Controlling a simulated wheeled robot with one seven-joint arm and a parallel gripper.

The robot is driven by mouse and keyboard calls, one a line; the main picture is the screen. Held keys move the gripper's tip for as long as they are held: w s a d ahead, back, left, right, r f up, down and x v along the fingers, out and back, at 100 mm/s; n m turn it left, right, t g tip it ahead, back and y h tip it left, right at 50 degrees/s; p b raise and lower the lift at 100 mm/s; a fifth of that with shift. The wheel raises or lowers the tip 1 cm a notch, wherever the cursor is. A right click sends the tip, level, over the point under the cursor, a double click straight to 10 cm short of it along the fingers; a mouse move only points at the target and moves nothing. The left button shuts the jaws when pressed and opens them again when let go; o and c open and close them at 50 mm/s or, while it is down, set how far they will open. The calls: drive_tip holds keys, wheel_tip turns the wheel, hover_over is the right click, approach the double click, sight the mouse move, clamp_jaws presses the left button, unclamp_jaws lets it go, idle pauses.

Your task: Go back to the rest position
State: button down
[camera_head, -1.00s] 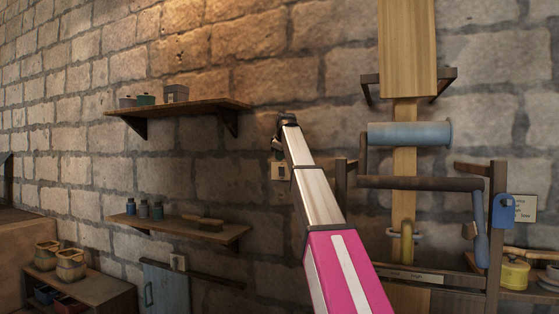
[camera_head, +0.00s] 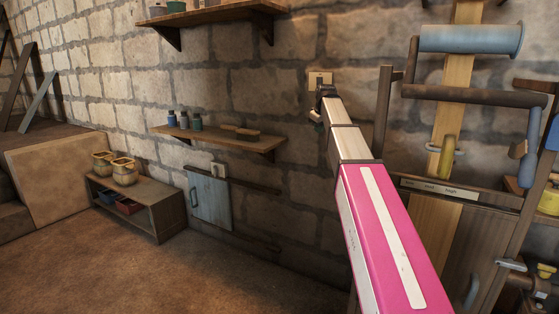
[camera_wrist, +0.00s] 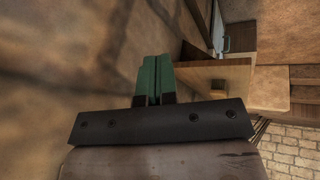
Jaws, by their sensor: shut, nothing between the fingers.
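My gripper (camera_wrist: 154,80) shows in the wrist view as two green fingers pressed together with nothing between them. It points along the stone wall (camera_wrist: 60,85), which fills the left of that view. In the head view my arm, with its pink and white cover, reaches up and away toward the wall. Its far end is near a small switch plate on the wall (camera_head: 319,78). The fingers are too small and hidden to make out in the head view.
A wooden shelf (camera_head: 215,134) with small bottles is left of my arm. A belt drive with a blue roller (camera_head: 470,39) and wooden frame stands close on the right. A low cabinet (camera_head: 165,208) with two baskets stands at the left. The floor (camera_head: 215,275) between is clear.

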drive_tip(key=s+f+m+g, duration=0.1)
drive_tip(key=s+f, duration=0.4)
drive_tip(key=f, duration=0.4)
drive_tip(key=s+f+m+g, duration=0.1)
drive_tip(key=s+f+m, duration=0.1)
drive_tip(key=s+f, duration=0.5)
drive_tip(key=s+f+m, duration=0.1)
drive_tip(key=s+f, duration=0.2)
drive_tip(key=f, duration=0.8)
drive_tip(key=s+d+f+m+g, duration=0.1)
drive_tip(key=s+f+m+g, duration=0.2)
drive_tip(key=s+f, duration=1.6)
drive_tip(key=s+m, duration=0.1)
drive_tip(key=s, duration=0.2)
drive_tip(key=shift+d+f, duration=0.25)
drive_tip(key=shift+d, duration=0.1)
drive_tip(key=shift+s+a, duration=0.1)
